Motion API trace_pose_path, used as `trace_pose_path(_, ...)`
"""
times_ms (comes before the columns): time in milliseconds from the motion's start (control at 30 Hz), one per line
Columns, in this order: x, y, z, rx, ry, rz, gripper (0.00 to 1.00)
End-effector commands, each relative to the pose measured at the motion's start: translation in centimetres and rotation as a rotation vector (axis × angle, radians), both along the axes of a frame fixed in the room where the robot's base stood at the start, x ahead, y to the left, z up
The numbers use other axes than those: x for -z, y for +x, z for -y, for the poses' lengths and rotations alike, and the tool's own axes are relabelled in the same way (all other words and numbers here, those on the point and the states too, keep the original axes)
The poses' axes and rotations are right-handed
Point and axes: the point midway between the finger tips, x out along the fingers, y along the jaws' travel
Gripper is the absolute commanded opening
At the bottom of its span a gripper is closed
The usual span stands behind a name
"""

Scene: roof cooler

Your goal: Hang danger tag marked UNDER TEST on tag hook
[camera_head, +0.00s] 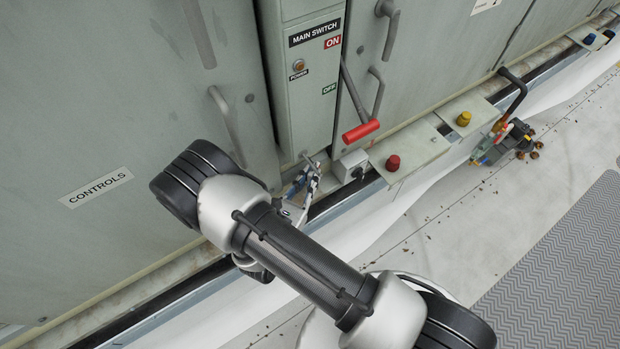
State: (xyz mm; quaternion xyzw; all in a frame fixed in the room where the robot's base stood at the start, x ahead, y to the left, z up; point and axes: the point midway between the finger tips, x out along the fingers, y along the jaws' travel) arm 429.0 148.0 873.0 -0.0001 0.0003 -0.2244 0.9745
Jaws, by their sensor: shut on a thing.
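My gripper (308,183) is small in view, just below the lower end of the main switch panel (308,125). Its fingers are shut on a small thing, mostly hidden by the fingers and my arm. I cannot read any UNDER TEST marking or make out the tag's shape. A small metal piece at the panel's bottom edge (306,155) is close to the fingertips. It may be the tag hook, but it is too small to tell, and I cannot tell whether anything touches it.
A switch lever with a red grip (361,131) sticks out right of the gripper. A small grey box (351,165) and a plate with a red knob (393,163) stand nearby. Cabinet handles (228,126) project at left.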

Motion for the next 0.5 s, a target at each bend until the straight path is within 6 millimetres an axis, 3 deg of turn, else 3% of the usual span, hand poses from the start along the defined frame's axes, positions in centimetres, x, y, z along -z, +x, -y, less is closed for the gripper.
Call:
trace_pose_path(400,-0.02,-0.01,0.0,0.0,0.0,0.0,0.0)
trace_pose_path(433,-0.02,-0.01,0.0,0.0,0.0,0.0,0.14)
trace_pose_path(500,-0.02,-0.01,0.0,0.0,0.0,0.0,0.19)
